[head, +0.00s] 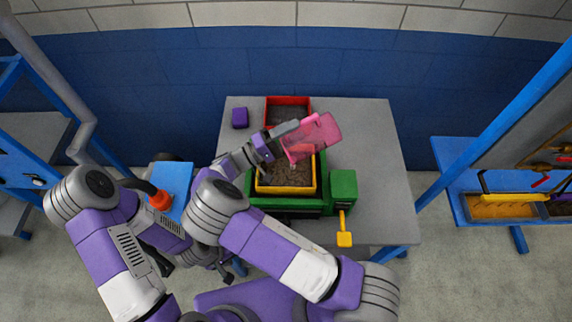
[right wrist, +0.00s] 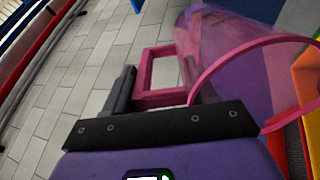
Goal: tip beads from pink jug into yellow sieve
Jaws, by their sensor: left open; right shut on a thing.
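The translucent pink jug (head: 318,137) lies tilted in the air over the back part of the yellow sieve (head: 288,190). My right gripper (head: 287,140) is shut on it. In the right wrist view, the pink handle (right wrist: 147,78) is at the gripper's fingers, with the jug body (right wrist: 215,60) and a thin rim loop beside it. The sieve is a yellow-rimmed box with dark grainy content, set in a green frame (head: 258,210). I cannot make out beads in the jug. My left gripper (head: 163,262) is low at left, mostly hidden by my arms, empty and away from the jug.
A red bin (head: 288,100) with dark content stands behind the sieve on the grey table (head: 370,150). A purple block (head: 240,117) lies at the table's back left. A green box with a yellow handle (head: 344,239) is at the frame's right. The table's right side is clear.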

